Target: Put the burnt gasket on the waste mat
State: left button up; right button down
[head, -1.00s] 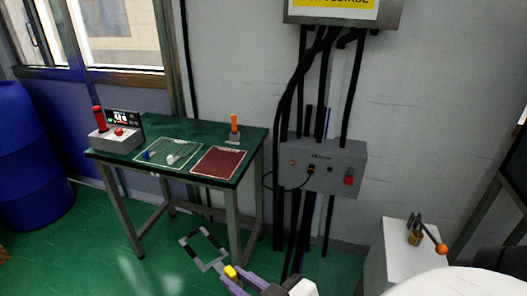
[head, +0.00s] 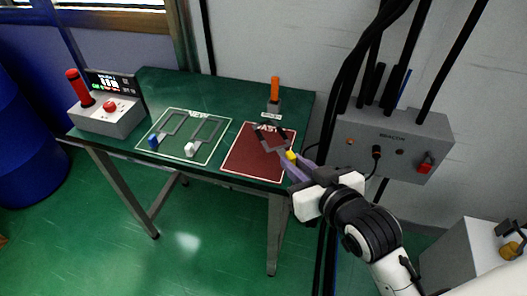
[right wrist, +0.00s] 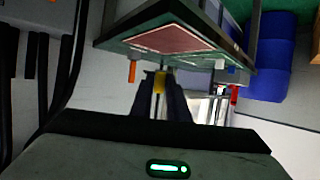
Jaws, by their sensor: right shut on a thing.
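My right gripper (head: 294,163) is shut on the yellow tab (head: 290,155) of a grey square frame-like gasket (head: 270,143) with dark, burnt-looking patches. The gasket overlaps the dark red waste mat (head: 246,166) in the head view; I cannot tell whether it touches the mat or hovers above it. In the right wrist view, the two dark fingers (right wrist: 159,92) close on the yellow tab (right wrist: 159,78), and the mat (right wrist: 165,38) shows beyond. The gasket's frame is hard to make out there. My left gripper is not in view.
On the green table (head: 180,85), a white-outlined area holds two grey frames with a blue tab (head: 153,142) and a white tab (head: 190,149). A grey control box (head: 108,115) stands at left. An orange-handled holder (head: 274,95) stands behind the mat. A wall box (head: 395,145) is at right.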

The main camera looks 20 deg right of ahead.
jog(key=shift+n+y, duration=0.5)
jog(key=shift+y, duration=0.1)
jog(key=w, duration=0.2)
jog(key=w+r+b, duration=0.1)
jog(key=w, duration=0.1)
jog(key=w+b, duration=0.1)
jog(key=w, duration=0.1)
jog(key=shift+w+a+r, duration=0.1)
jog(key=shift+a+r, duration=0.05)
jog(key=shift+a, duration=0.2)
jog(key=shift+w+r, duration=0.1)
jog(key=shift+w, duration=0.25)
jog(key=shift+w+a+f, duration=0.1)
jog(key=shift+w+f, duration=0.05)
jog(key=shift+f, duration=0.15)
jog(key=b, duration=0.1)
send_over(278, 172)
notch_tip(278, 172, down, 4)
jog(key=shift+f, duration=0.95)
jog(key=shift+f+b, duration=0.5)
jog(key=shift+f, duration=1.05)
